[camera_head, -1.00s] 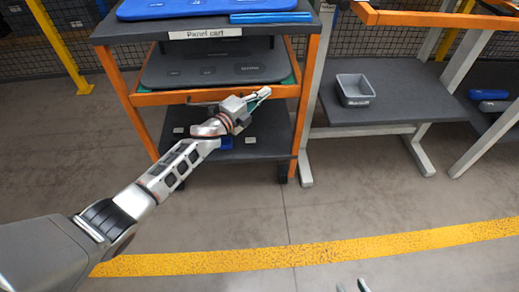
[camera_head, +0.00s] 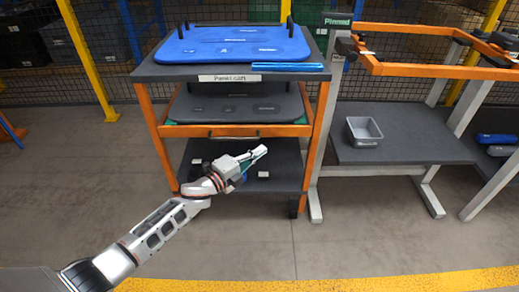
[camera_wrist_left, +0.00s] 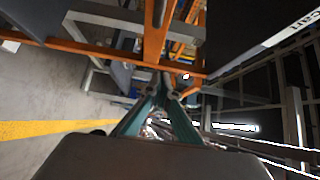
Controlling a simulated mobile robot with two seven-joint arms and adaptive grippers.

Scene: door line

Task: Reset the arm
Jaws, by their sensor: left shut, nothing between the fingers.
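My left arm reaches in from the lower left of the head view. Its gripper (camera_head: 262,152) is shut and empty, in front of the panel cart's lower shelf (camera_head: 285,172). In the left wrist view the teal fingers (camera_wrist_left: 162,115) meet at their tips with nothing between them. My right gripper is not in view.
The panel cart (camera_head: 150,125) has orange posts, with a blue panel (camera_head: 235,46) on top and a dark panel (camera_head: 235,103) below. Right of it a workbench (camera_head: 400,150) holds a grey bin (camera_head: 364,131). The floor in front (camera_head: 340,240) is clear.

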